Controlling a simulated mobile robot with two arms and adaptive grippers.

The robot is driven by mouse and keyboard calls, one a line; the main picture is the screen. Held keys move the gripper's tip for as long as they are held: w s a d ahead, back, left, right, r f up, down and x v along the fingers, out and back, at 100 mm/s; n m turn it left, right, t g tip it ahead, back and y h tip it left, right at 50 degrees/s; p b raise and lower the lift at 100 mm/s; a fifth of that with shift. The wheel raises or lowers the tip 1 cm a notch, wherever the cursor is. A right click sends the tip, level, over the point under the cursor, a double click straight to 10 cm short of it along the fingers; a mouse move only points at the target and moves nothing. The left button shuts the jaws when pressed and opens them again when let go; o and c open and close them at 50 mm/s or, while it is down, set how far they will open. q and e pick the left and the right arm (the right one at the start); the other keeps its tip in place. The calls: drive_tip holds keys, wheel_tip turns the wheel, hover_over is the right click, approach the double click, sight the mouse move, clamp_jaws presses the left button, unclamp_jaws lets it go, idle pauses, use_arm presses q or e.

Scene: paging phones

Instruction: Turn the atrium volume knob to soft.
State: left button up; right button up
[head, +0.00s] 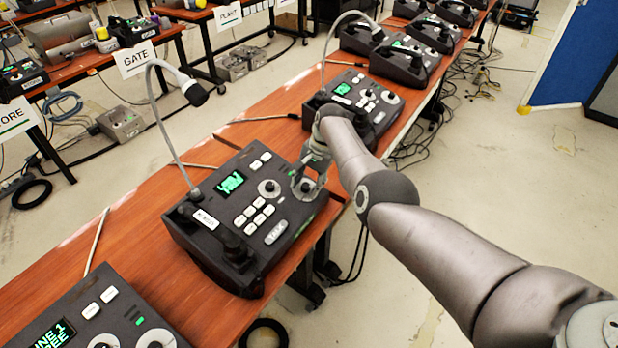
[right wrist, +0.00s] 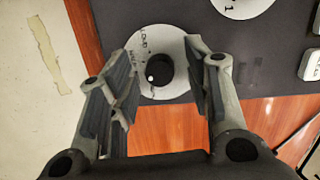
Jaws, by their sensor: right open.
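A dark desk console (head: 214,217) with a green display and white buttons stands on the wooden table in the head view. My right gripper (head: 306,180) points down over a small dial at its right corner. In the right wrist view the black knob (right wrist: 162,66) sits on a white round dial plate (right wrist: 178,92). A white dot marks the knob's lower left side. "LOUD" is printed at the plate's upper left; the other marks are hard to read. My open right gripper (right wrist: 157,60) has one finger on each side of the knob, apart from it. No label naming the atrium is readable.
A gooseneck microphone (head: 197,95) rises from the console's left. More consoles stand before (head: 95,320) and behind (head: 345,95) on the same table (head: 120,235). The floor at right is mostly clear.

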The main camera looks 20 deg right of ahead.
drive_tip(key=v, duration=1.2)
drive_tip(key=shift+f, duration=0.1)
